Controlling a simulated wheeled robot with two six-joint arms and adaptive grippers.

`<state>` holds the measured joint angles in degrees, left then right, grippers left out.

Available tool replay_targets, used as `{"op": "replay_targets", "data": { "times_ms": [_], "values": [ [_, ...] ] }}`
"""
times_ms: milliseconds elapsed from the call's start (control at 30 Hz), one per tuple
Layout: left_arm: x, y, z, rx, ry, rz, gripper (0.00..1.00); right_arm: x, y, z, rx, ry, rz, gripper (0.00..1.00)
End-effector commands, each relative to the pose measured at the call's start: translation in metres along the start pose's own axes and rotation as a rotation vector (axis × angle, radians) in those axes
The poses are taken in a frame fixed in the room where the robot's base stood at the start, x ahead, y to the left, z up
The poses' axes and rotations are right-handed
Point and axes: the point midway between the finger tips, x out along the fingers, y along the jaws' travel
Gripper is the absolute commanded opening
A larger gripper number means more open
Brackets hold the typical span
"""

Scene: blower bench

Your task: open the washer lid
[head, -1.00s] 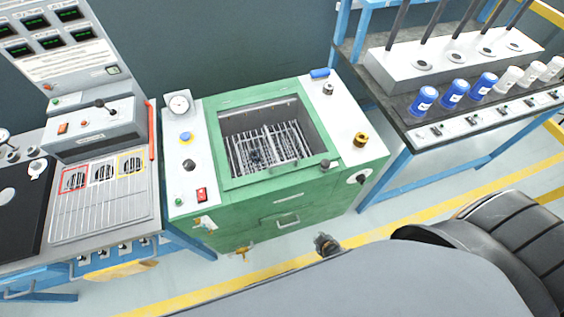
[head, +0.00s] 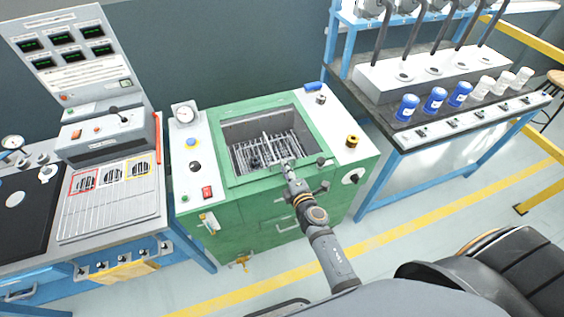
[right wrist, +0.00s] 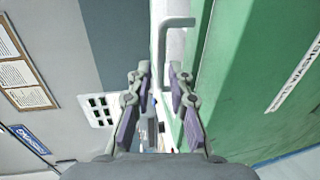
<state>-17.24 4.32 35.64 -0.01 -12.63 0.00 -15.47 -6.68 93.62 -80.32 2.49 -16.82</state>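The washer (head: 250,215) is a green cabinet with white side panels on top. Its green lid frame (head: 246,178) looks flat on top, and a wire rack (head: 258,150) shows through its middle. I cannot tell whether glass covers it. My right gripper (head: 286,166) is at the front edge of the lid frame. In the right wrist view, its fingers (right wrist: 159,72) are apart, with a grey bent bar handle (right wrist: 178,22) reaching between them beside the green surface. They do not look closed on it. My left gripper is not in view.
A gauge (head: 184,114) and buttons are on the washer's left panel; a brass knob (head: 352,141) is on the right. A control bench (head: 110,205) stands left, a blue-framed bench (head: 440,140) with bottles right. Floor in front is open.

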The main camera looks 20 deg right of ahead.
Motion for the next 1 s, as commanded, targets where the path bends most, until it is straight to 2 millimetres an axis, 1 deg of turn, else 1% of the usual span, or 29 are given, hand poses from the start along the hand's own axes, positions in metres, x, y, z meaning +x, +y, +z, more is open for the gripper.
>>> {"op": "replay_targets", "data": {
  "times_ms": [33, 100, 200, 300, 567, 600, 700, 733, 1000],
  "values": [
    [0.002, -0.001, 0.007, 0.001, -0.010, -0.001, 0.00, 0.012, 0.000, 0.000, -0.001, 0.000, 0.002, 0.19],
    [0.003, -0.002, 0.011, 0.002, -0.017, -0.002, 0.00, 0.024, -0.001, 0.000, 0.000, 0.000, 0.001, 0.19],
    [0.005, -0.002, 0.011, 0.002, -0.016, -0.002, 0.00, 0.036, -0.001, 0.000, 0.000, -0.001, 0.000, 0.19],
    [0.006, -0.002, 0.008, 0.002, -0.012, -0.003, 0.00, 0.043, -0.001, 0.000, 0.001, -0.001, -0.001, 0.19],
    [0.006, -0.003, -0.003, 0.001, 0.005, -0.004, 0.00, 0.044, -0.001, 0.000, 0.001, -0.001, -0.001, 0.19],
    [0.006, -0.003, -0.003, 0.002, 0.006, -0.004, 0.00, 0.044, -0.001, 0.000, 0.001, -0.001, -0.001, 0.16],
    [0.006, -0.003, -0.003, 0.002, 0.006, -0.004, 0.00, 0.044, -0.001, 0.000, 0.001, -0.001, -0.001, 0.03],
    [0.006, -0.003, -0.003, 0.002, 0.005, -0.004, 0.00, 0.044, -0.001, 0.000, 0.001, -0.001, -0.001, 0.00],
    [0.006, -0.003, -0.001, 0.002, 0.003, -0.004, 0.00, 0.044, -0.001, 0.000, 0.001, -0.001, -0.002, 0.00]
  ]
}}
